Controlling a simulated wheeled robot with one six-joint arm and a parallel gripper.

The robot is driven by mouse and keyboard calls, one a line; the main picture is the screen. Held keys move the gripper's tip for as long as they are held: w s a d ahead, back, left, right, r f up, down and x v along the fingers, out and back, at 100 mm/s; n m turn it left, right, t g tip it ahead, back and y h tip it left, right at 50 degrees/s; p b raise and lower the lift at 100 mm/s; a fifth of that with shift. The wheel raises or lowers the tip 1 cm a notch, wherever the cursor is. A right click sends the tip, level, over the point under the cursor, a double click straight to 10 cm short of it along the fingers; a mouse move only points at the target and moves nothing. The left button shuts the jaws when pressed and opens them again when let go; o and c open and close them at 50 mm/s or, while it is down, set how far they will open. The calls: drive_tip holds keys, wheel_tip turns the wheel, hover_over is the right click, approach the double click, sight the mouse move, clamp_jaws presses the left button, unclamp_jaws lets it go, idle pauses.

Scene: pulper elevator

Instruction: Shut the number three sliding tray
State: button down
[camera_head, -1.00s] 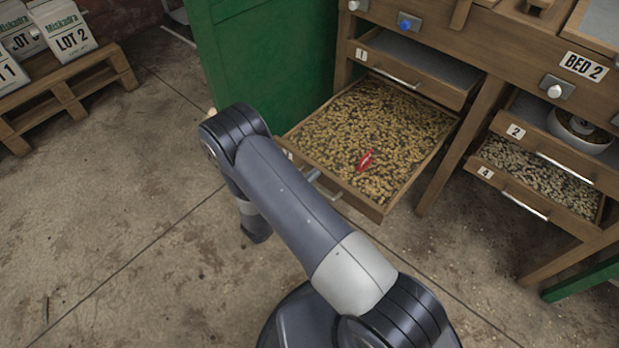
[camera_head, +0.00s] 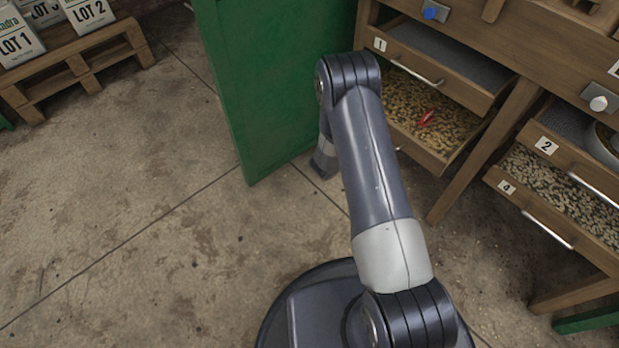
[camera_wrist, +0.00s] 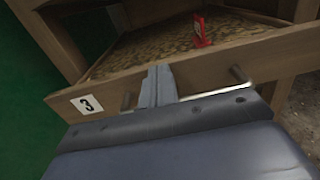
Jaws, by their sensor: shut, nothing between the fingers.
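The number three tray is a wooden drawer of tan beans, with its front (camera_head: 420,153) partly hidden by my arm in the head view. It sits below tray 1 and sticks out a little from the cabinet. In the wrist view its front (camera_wrist: 205,75) carries a "3" label (camera_wrist: 87,106) and a metal bar handle (camera_wrist: 238,88). A red object (camera_head: 427,117) lies on the beans; it also shows in the wrist view (camera_wrist: 203,30). My gripper (camera_wrist: 158,75) is shut and empty, its fingers at the middle of the tray front; contact is hard to tell.
Tray 1 (camera_head: 430,55) is above, slightly out. Trays 2 (camera_head: 568,160) and 4 (camera_head: 535,212) stick out at the right. A green panel (camera_head: 265,90) stands left of the tray. A pallet with sacks (camera_head: 75,55) is at the far left. Floor between is clear.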

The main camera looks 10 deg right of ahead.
sight(394, 118)
drive_tip(key=b+x, duration=0.2)
drive_tip(key=x, duration=0.7)
drive_tip(key=shift+w+d+r, duration=0.1)
drive_tip(key=shift+w+d, duration=0.1)
drive_tip(key=shift+w, duration=0.05)
drive_tip(key=shift+d+r, duration=0.1)
